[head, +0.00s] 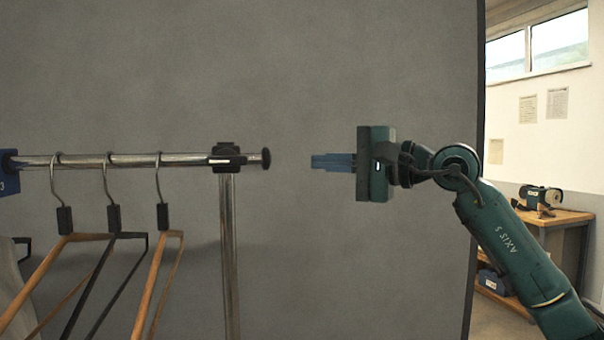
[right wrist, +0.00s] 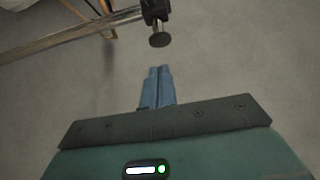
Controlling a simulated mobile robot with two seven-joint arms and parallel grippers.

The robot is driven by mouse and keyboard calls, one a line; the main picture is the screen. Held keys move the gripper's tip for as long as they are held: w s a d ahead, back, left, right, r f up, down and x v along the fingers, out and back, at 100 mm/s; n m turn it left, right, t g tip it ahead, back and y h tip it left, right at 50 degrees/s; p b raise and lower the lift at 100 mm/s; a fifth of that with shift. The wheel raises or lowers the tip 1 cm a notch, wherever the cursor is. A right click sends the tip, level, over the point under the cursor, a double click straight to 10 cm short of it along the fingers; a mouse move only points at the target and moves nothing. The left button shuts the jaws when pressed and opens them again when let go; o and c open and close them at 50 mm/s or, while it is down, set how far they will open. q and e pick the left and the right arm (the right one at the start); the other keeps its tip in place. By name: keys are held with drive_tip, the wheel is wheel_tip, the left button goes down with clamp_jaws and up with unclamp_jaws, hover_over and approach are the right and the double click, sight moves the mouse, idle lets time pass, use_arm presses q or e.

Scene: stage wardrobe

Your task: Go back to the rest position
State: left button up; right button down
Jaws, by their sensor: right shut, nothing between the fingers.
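My right gripper (head: 316,162) is to the right of the rail's end in the head view, pointing left at about the rail's height. Its blue fingers are together with nothing between them. In the right wrist view the closed fingers (right wrist: 160,72) point toward the rail's dark end knob (right wrist: 159,40), with a gap between. My left gripper is not in view.
A chrome clothes rail (head: 190,160) on an upright post (head: 229,260) carries several hangers (head: 160,270) at the left. A grey backdrop (head: 330,60) stands behind. A wooden bench (head: 550,216) is at the far right. Space around my right gripper is clear.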

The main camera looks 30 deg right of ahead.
drive_tip(key=b+v, duration=0.2)
drive_tip(key=v, duration=0.2)
drive_tip(key=w+a+f+m+g+y+p, duration=0.1)
drive_tip(key=w+a+f+m+y, duration=0.1)
drive_tip(key=a+f+m+y, duration=0.5)
drive_tip(key=w+a+f+m+g+p, duration=0.15)
drive_tip(key=a+f+m, duration=0.35)
drive_tip(key=f+m, duration=0.5)
wheel_tip(320, 180, down, 21)
drive_tip(key=s+a+m+t+h+p, duration=0.15)
drive_tip(key=m+t+h, duration=0.55)
drive_tip(key=m, duration=1.5)
use_arm(q)
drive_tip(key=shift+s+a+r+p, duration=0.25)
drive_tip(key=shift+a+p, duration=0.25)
drive_tip(key=shift+p, duration=0.15)
use_arm(e)
drive_tip(key=s+a+f+m+g+h, duration=0.3)
drive_tip(key=s+f+m+g, duration=0.1)
drive_tip(key=s+f+m, duration=0.5)
drive_tip(key=s+a+f+m+g+h, duration=0.2)
drive_tip(key=s+f+m+g, duration=0.3)
drive_tip(key=s+f+m, duration=0.4)
wheel_tip(320, 180, down, 5)
drive_tip(key=shift+s+a+r+h, duration=0.25)
drive_tip(key=shift+s+a+h, duration=0.25)
drive_tip(key=shift+a, duration=0.3)
